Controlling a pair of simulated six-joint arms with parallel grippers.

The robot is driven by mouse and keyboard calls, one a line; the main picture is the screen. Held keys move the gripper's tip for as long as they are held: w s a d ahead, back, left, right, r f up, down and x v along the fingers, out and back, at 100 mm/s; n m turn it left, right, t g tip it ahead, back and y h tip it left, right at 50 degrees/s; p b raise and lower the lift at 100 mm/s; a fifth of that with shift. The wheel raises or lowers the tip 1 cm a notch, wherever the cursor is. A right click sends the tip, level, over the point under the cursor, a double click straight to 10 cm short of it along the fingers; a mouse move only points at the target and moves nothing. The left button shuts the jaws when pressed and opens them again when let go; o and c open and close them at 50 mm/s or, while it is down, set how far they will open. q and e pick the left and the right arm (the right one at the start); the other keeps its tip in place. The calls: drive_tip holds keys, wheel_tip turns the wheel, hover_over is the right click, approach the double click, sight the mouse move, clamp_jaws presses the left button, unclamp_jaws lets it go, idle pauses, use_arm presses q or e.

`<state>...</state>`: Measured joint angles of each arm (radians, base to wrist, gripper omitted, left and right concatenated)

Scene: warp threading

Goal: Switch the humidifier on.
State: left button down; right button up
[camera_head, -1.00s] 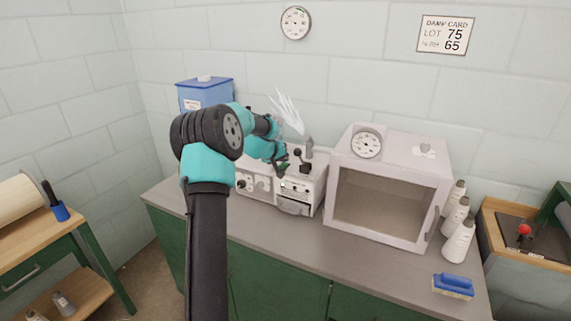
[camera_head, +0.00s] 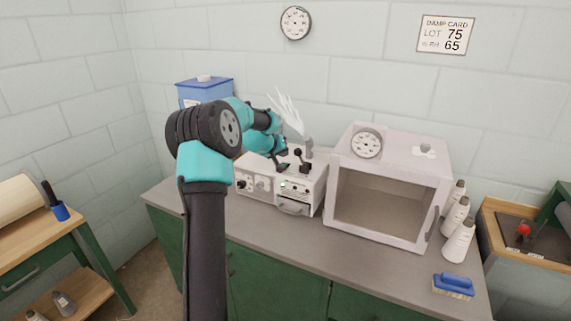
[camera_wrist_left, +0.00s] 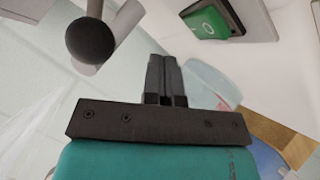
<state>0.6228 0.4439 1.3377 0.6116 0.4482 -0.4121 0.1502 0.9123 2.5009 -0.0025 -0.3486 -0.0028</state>
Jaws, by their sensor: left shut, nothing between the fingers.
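The humidifier (camera_head: 297,190) appears to be the white box unit on the grey counter, with dark controls on top and a white plume (camera_head: 287,112) above its spout. A green rocker switch (camera_wrist_left: 209,21) in a dark frame shows at the top of the left wrist view. A round black lever knob (camera_wrist_left: 91,40) is left of it. My left gripper (camera_wrist_left: 164,66) has its fingers together and empty, apart from the switch in that picture. In the head view the left gripper (camera_head: 282,164) is over the humidifier's top. My right gripper is not in view.
A white cabinet with a window (camera_head: 378,205) and a dial stands right of the humidifier. White bottles (camera_head: 457,228) and a blue brush (camera_head: 453,284) are farther right. A blue box (camera_head: 205,91) stands behind my arm. The counter's front strip is clear.

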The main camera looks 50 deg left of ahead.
use_arm(q)
drive_tip(key=shift+s+d+r, duration=0.1)
drive_tip(key=shift+s+r, duration=0.05)
drive_tip(key=shift+r, duration=0.85)
drive_tip(key=shift+s+r, duration=0.1)
drive_tip(key=shift+r, duration=0.85)
